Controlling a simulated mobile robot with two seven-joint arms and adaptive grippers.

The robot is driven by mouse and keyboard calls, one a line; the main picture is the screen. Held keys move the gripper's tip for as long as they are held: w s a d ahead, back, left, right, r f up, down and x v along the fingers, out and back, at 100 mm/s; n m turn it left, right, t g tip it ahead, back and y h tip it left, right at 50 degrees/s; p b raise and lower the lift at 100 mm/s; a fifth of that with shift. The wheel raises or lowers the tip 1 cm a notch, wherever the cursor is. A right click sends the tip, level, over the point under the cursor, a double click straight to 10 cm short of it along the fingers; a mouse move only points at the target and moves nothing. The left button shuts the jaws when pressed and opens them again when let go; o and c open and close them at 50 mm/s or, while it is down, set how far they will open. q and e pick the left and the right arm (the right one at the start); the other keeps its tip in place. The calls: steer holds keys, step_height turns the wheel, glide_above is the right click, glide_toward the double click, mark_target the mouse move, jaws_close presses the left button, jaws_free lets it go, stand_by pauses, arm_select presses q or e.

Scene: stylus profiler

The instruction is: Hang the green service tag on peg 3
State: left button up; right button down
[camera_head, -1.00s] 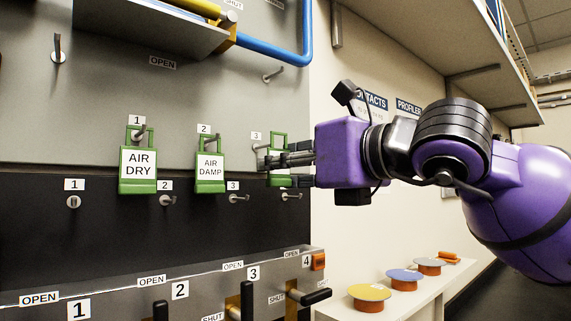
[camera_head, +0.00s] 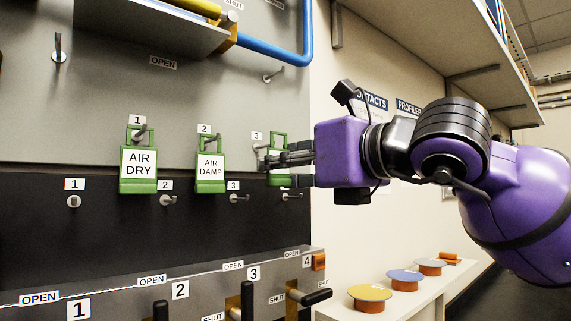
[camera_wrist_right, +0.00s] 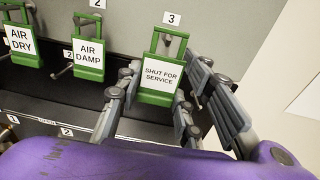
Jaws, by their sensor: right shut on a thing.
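The green service tag (camera_wrist_right: 158,80), reading "SHUT FOR SERVICE", is upright at peg 3 (camera_wrist_right: 167,41), which shows inside the tag's open top loop in the right wrist view. In the head view the tag (camera_head: 279,141) is mostly hidden behind my right gripper (camera_head: 284,160). My right gripper is shut on the tag, with fingers on both sides of it, and it also shows in the right wrist view (camera_wrist_right: 157,100). Whether the loop rests on the peg I cannot tell. My left gripper is not in view.
The green tags AIR DRY (camera_head: 138,170) and AIR DAMP (camera_head: 210,172) hang on pegs 1 and 2 to the left. A lower row of small hooks (camera_head: 167,200) and a panel with levers (camera_head: 247,300) lie below. A shelf with coloured discs (camera_head: 369,294) stands at the right.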

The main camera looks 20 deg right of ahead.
steer(key=shift+w+a, duration=0.2)
steer(key=shift+w, duration=0.3)
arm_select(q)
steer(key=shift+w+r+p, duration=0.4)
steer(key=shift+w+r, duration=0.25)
arm_select(e)
steer(key=shift+x, duration=1.45)
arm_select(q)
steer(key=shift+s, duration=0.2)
arm_select(e)
steer(key=shift+d, duration=0.1)
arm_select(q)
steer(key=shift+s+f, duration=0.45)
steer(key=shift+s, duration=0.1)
arm_select(e)
steer(key=shift+f, duration=0.3)
arm_select(q)
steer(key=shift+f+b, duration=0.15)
steer(key=shift+b, duration=0.2)
arm_select(e)
steer(key=shift+f, duration=0.15)
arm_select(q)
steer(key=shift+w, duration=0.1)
